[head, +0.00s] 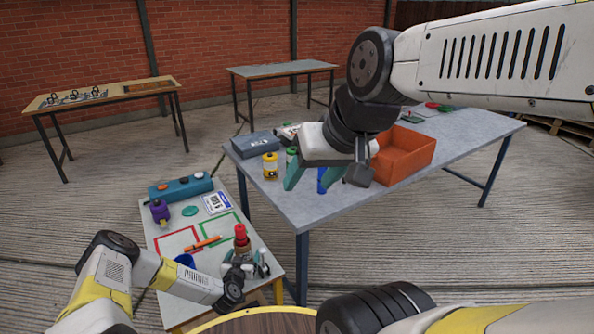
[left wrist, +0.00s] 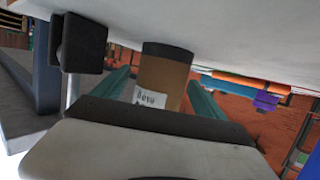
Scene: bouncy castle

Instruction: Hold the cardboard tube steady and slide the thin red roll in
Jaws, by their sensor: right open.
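The brown cardboard tube (head: 242,248) stands upright on the small white-topped table at lower centre. A red piece, seemingly the thin red roll (head: 240,231), stands up from its top; how deep it sits is hidden. My left gripper (head: 238,268) is at the tube's lower part. In the left wrist view, which looks upside down, the labelled tube (left wrist: 163,75) is between its teal fingers, which appear closed on it. My right gripper (head: 327,170) is open and empty, up and right of the tube, over the grey table.
The small table (head: 163,230) also holds a teal box (head: 180,188), a purple bottle (head: 159,211), an orange marker (head: 202,243) and red and green outlines. The grey table (head: 300,210) carries an orange bin (head: 405,150), a yellow jar (head: 270,165) and a blue-grey case (head: 255,143).

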